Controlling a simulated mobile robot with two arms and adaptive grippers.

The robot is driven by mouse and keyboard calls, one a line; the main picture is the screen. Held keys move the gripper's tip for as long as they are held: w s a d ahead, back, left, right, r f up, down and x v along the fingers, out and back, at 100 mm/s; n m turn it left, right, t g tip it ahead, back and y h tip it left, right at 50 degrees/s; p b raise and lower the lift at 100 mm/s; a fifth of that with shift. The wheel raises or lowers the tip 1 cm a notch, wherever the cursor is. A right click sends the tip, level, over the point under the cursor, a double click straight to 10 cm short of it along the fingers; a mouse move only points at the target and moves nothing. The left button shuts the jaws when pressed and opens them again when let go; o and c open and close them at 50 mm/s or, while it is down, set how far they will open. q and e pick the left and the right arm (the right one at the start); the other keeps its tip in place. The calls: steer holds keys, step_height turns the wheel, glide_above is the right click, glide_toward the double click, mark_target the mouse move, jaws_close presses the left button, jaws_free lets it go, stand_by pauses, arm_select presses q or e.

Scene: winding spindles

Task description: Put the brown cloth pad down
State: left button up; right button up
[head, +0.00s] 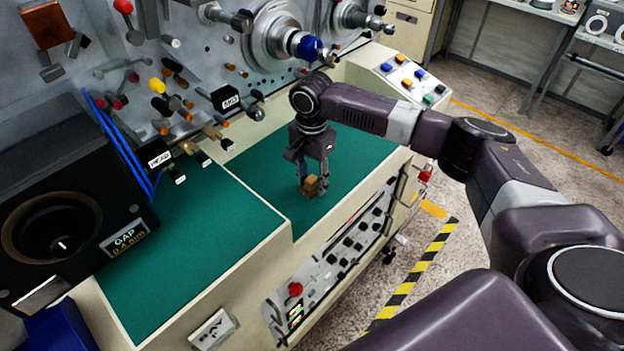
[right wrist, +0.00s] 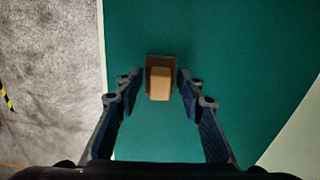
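The brown cloth pad (right wrist: 161,84) shows in the right wrist view as a small tan block with a darker brown piece behind it. It also shows in the head view (head: 314,186), low over or on the green mat (head: 345,175); contact with the mat is hard to tell. My right gripper (right wrist: 160,82) points down with one finger on each side of the pad. Thin gaps show between the fingertips and the pad, so it looks open around it. In the head view my right gripper (head: 311,180) partly hides the pad. My left gripper is not in view.
A black gauge box (head: 60,225) stands on the left, with blue cables behind. Spindles and coloured knobs stick out from the back panel (head: 215,65). A button console (head: 408,80) is at the mat's far end. The green surface (head: 185,250) on the left is clear.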

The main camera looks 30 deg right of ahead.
mark_target(310, 179)
steer(key=shift+o, duration=0.8)
steer(key=shift+f+b, duration=0.15)
steer(key=shift+b, duration=0.45)
steer(key=shift+w+r+b, duration=0.1)
steer(key=shift+r+b, duration=0.3)
steer(key=shift+b, duration=0.3)
steer(key=r, duration=0.2)
steer(key=r+b, duration=0.1)
steer(key=r, duration=0.3)
steer(key=shift+a+r, duration=0.1)
steer(key=shift+a, duration=0.15)
steer(key=shift+r+b, duration=0.3)
steer(key=shift+r, duration=0.2)
steer(key=shift+f, duration=0.1)
